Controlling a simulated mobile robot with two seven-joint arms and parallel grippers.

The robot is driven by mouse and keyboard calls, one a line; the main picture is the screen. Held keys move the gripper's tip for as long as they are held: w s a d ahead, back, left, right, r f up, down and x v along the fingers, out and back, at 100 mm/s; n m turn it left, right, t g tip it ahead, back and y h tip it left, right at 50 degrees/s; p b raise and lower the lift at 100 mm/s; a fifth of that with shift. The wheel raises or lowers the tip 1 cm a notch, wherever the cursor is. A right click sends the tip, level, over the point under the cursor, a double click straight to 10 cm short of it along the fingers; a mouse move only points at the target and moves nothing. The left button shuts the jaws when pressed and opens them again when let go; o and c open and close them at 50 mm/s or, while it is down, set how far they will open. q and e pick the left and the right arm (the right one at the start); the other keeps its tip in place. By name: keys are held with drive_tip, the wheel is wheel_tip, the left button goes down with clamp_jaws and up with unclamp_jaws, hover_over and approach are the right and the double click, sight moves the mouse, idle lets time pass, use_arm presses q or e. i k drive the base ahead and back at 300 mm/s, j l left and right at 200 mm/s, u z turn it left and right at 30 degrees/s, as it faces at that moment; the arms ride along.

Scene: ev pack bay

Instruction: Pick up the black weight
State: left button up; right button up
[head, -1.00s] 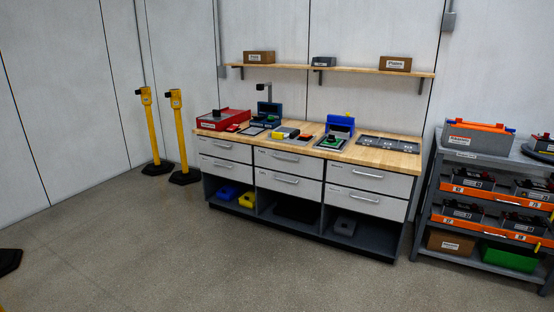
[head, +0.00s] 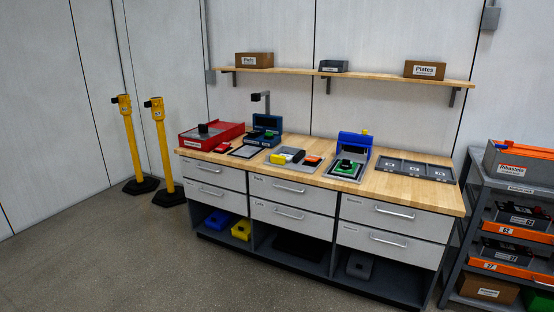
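A small black block (head: 203,128) sits on top of the red case (head: 188,142) at the left end of the workbench. It looks like the black weight, but it is too small to tell for sure. Another black piece with green (head: 346,165) sits on a grey plate in front of the blue bin (head: 355,145). A dark flat thing (head: 297,246) lies in the middle open bay under the drawers. Neither of my grippers is in view.
The wooden workbench (head: 420,193) stands ahead with drawers below. A blue device (head: 267,125), a yellow block (head: 278,158) and a grey compartment tray (head: 415,170) are on it. Yellow posts (head: 165,150) stand left, a loaded rack (head: 468,180) right. The floor in front is clear.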

sight(345, 165)
drive_tip(key=i, duration=2.9)
